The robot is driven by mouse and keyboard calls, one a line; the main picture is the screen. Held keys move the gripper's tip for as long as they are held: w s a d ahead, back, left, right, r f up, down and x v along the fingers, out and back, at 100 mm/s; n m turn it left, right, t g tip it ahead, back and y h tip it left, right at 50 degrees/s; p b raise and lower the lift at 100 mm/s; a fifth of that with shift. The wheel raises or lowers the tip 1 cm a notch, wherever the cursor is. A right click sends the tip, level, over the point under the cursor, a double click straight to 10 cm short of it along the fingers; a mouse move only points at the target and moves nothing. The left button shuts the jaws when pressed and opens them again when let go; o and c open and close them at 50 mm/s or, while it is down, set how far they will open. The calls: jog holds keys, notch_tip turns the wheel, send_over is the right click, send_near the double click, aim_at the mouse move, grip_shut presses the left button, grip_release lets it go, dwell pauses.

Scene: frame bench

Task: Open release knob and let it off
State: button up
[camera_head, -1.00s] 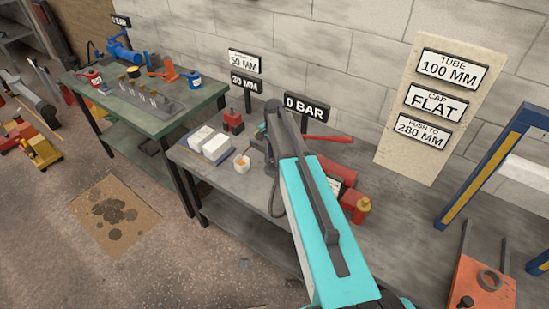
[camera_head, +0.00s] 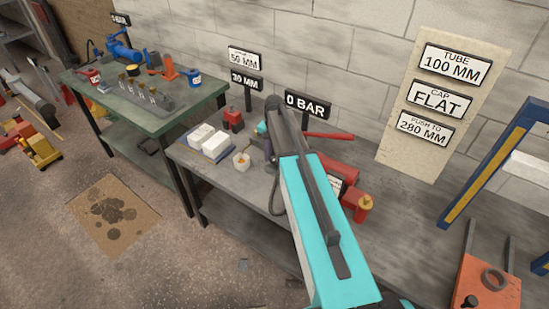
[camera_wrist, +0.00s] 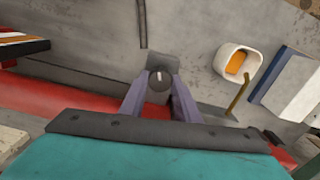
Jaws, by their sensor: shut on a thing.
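The release knob (camera_wrist: 157,80) is dark and round with a short white mark, in the middle of the wrist view. My gripper (camera_wrist: 161,96) is shut on it, one purple finger on each side. The red hand pump (camera_head: 337,170) lies on the grey bench, partly behind my turquoise arm in the head view. Its red body also shows in the wrist view (camera_wrist: 60,92), under my fingers. A black "0 BAR" sign (camera_head: 307,104) stands behind the pump. In the head view my arm hides the knob.
A white cup with orange inside (camera_head: 242,162), white blocks (camera_head: 208,141) and a small red item (camera_head: 233,120) stand left of my arm. A red lever (camera_head: 329,135) sticks out right behind it. A blue-and-yellow frame (camera_head: 490,170) stands at the right.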

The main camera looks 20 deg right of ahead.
aim_at(274, 158)
jog(key=n+b, duration=0.2)
jog(key=n, duration=0.4)
jog(key=n+b, duration=0.1)
jog(key=n, duration=0.4)
jog(key=shift+n, duration=0.4)
jog(key=o, duration=1)
jog(key=shift+o, duration=0.2)
jog(key=shift+r, duration=0.15)
notch_tip(274, 158, up, 14)
jog(key=b, duration=0.3)
jog(key=shift+f, duration=0.2)
dwell(0.4)
